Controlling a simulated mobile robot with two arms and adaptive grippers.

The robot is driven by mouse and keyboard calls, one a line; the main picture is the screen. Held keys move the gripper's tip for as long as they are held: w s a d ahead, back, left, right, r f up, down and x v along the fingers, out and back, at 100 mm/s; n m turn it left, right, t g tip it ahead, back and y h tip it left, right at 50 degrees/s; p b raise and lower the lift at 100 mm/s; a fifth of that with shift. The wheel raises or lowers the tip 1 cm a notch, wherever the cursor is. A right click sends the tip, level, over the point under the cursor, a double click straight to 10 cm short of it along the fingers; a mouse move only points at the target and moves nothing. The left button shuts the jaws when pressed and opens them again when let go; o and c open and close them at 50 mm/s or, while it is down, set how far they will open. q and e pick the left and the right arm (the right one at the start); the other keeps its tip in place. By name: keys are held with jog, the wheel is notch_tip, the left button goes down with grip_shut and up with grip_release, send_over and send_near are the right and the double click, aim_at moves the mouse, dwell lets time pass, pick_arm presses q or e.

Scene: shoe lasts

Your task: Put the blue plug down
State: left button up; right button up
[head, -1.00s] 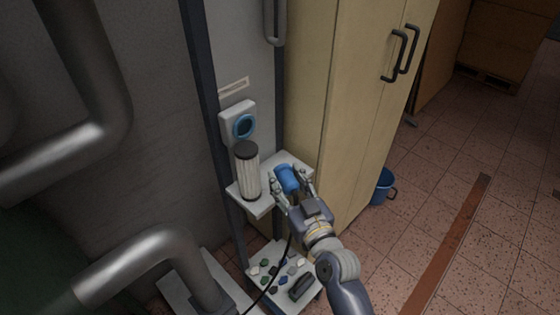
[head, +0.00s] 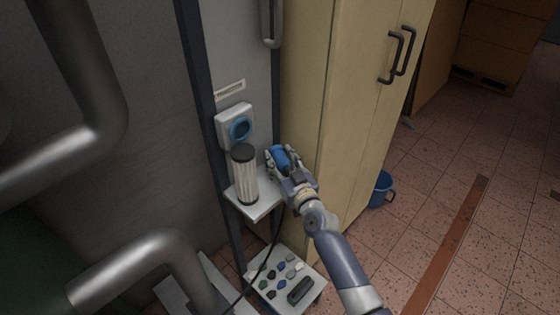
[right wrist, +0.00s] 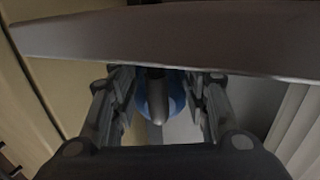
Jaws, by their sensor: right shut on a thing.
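The blue plug (head: 281,158) is between the fingers of my right gripper (head: 283,164), which is shut on it. It is beside the yellow cabinet, at the right end of the small grey shelf (head: 262,209). It appears raised over the shelf; the arm hides the space below it. In the right wrist view the plug's blue body (right wrist: 173,92) shows between the two fingers (right wrist: 157,105), partly covered by a dark grey piece. A blue-ringed socket (head: 239,128) is on the wall to the left. My left gripper is out of view.
A pale ribbed cylinder with a dark cap (head: 244,176) stands on the shelf, left of my gripper. A dark cable (head: 268,254) hangs past a lower panel with coloured knobs (head: 284,277). The yellow cabinet (head: 310,95) closes off the right side. A blue bucket (head: 380,190) is on the floor.

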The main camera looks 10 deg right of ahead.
jog(key=shift+f+b, duration=0.5)
jog(key=shift+f, duration=0.1)
jog(key=o, duration=1.4)
jog(key=shift+r, duration=0.1)
jog(key=shift+r+p, duration=0.5)
jog(key=s, duration=0.4)
jog(key=s+d, duration=0.1)
jog(key=s, duration=0.3)
jog(key=s+d, duration=0.1)
jog(key=s, duration=0.2)
jog(key=shift+s+d, duration=0.1)
jog(key=shift+s, duration=0.3)
